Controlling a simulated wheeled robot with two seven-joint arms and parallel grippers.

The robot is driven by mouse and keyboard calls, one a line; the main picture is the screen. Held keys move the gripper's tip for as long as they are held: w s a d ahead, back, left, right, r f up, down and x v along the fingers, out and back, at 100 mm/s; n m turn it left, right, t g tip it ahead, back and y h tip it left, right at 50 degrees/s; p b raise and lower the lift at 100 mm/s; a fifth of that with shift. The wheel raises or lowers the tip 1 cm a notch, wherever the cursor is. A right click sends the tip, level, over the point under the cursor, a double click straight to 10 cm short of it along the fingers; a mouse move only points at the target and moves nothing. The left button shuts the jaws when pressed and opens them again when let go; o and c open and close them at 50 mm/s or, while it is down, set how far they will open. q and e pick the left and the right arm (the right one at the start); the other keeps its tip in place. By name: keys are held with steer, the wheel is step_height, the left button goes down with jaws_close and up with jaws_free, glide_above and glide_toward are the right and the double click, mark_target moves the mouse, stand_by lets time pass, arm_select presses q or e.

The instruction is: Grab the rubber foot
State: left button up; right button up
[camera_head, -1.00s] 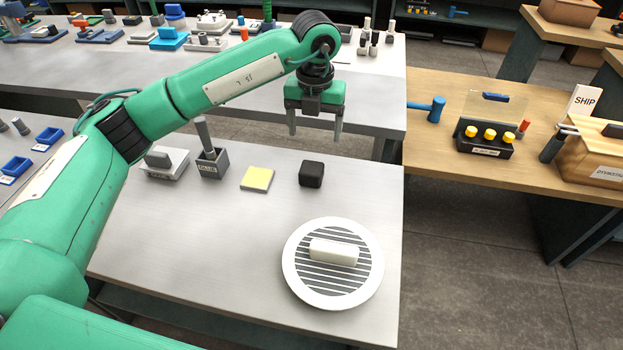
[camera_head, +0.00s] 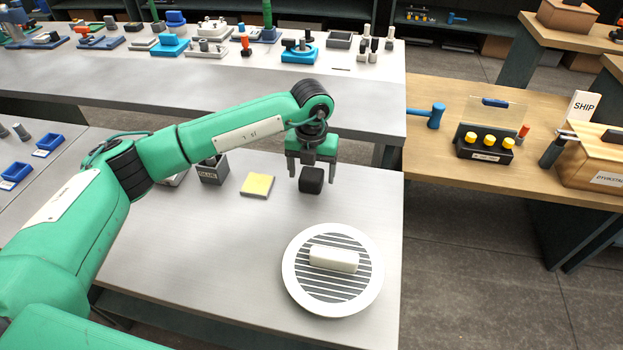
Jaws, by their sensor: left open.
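The rubber foot, which I take to be the small black block (camera_head: 311,181), sits on the grey metal table (camera_head: 230,250) near its back right part. My left gripper (camera_head: 311,178) points down over the block and is open. One finger shows on each side of the block, near its upper part. I cannot tell whether either finger touches it. My right gripper is not in view.
A yellow pad (camera_head: 257,185) lies left of the block. A round white plate with dark stripes (camera_head: 290,285) holds a white bar (camera_head: 334,258) in front. A grey holder (camera_head: 212,172) stands partly hidden behind my arm. The table's middle is clear.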

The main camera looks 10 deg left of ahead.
arm_select(q)
step_height(320, 180, down, 2)
steer(key=shift+f, duration=0.15)
steer(key=c, duration=1.2)
steer(key=shift+o, duration=0.2)
